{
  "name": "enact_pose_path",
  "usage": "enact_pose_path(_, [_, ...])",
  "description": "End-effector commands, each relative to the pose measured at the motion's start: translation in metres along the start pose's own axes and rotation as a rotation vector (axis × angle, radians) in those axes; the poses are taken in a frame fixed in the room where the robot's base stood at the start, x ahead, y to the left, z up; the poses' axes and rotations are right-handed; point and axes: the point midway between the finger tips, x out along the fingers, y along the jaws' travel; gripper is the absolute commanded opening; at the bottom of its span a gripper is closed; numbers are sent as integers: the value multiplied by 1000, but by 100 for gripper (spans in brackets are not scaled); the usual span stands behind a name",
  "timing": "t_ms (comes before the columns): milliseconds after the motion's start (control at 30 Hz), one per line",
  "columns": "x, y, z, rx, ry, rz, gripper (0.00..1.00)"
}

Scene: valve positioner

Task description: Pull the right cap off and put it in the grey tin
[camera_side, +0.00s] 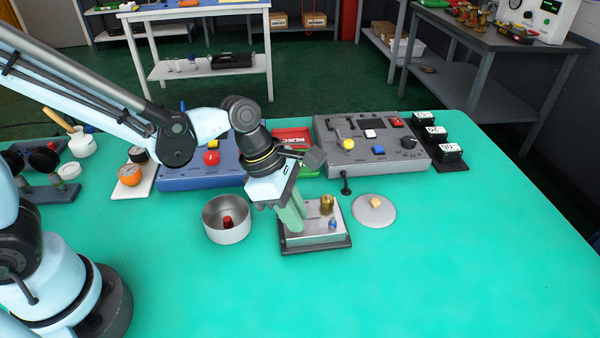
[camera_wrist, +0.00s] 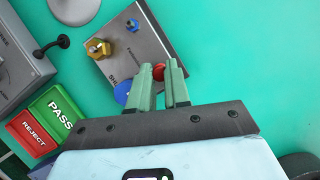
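My gripper (camera_wrist: 159,68) has green fingers pointing down over the left part of the valve positioner (camera_side: 310,240), a metal plate on a dark base. In the wrist view a red cap (camera_wrist: 158,72) fills the narrow gap between the fingertips, which look shut on it at the positioner's edge. A blue round piece (camera_wrist: 122,93) lies beside it, partly behind one finger. In the side view the fingers hide both. The grey tin (camera_side: 212,227) stands open just left of the positioner, with a red piece (camera_side: 228,221) inside.
A brass fitting (camera_side: 327,204) and a small blue-topped fitting (camera_side: 332,223) stand on the positioner's right side. A lid with a pale knob (camera_side: 374,203) lies to the right, near a small black stand (camera_side: 345,185). Control boxes line the back. The front of the table is clear.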

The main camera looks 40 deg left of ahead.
Motion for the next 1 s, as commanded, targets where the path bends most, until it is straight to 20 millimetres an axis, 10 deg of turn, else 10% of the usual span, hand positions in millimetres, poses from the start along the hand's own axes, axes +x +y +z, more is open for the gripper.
enact_pose_path(67, [0, 0, 0, 0, 0, 0, 12])
enact_pose_path(167, [0, 0, 0, 0, 0, 0, 0])
enact_pose_path(1000, [-4, 0, 2, 0, 0, 0, 0])
